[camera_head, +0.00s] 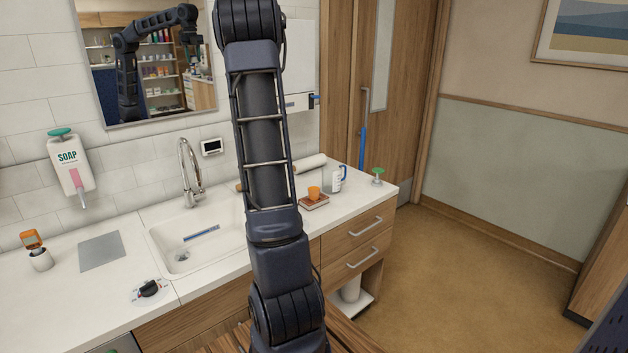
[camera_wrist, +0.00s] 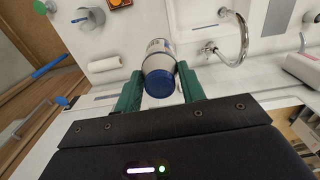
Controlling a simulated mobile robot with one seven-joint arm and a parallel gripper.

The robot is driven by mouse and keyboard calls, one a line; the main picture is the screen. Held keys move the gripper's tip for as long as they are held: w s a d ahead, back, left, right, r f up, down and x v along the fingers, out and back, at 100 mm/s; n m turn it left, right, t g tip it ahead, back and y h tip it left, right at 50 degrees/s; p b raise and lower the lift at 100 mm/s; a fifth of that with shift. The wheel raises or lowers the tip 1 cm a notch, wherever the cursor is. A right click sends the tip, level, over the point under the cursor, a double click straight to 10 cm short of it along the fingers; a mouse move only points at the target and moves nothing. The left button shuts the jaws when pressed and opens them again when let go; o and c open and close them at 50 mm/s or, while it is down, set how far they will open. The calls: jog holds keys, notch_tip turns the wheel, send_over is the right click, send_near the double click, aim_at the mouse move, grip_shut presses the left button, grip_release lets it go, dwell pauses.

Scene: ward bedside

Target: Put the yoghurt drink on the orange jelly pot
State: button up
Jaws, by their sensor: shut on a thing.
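In the wrist view, my gripper (camera_wrist: 159,82) has its two green fingers shut on a white bottle with a blue end (camera_wrist: 158,62), which looks like the yoghurt drink. Its blue end faces the camera. It is held in the air over the counter by the sink. In the head view my arm hides the gripper and bottle. A small orange pot (camera_head: 314,192), which looks like the orange jelly pot, stands on a flat reddish-brown thing (camera_head: 316,203) on the right of the counter. Part of the pot shows at the top edge of the wrist view (camera_wrist: 115,3), apart from the bottle.
The sink (camera_head: 170,240) and tap (camera_head: 190,175) are in the middle.

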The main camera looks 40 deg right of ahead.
jog(key=s+d+f+n, duration=0.1)
jog(key=s+d+f, duration=0.5)
jog(key=d+f, duration=0.3)
jog(key=s+d+f+n, duration=0.1)
jog(key=s+d+f, duration=0.6)
jog(key=f, duration=1.7)
jog(key=w+d+f, duration=0.1)
jog(key=f, duration=0.5)
jog(key=shift+w+f, duration=0.1)
jog(key=shift+f, duration=0.3)
jog(key=shift+f, duration=0.15)
jog(key=o, duration=0.9)
jog(key=shift+o, duration=0.7)
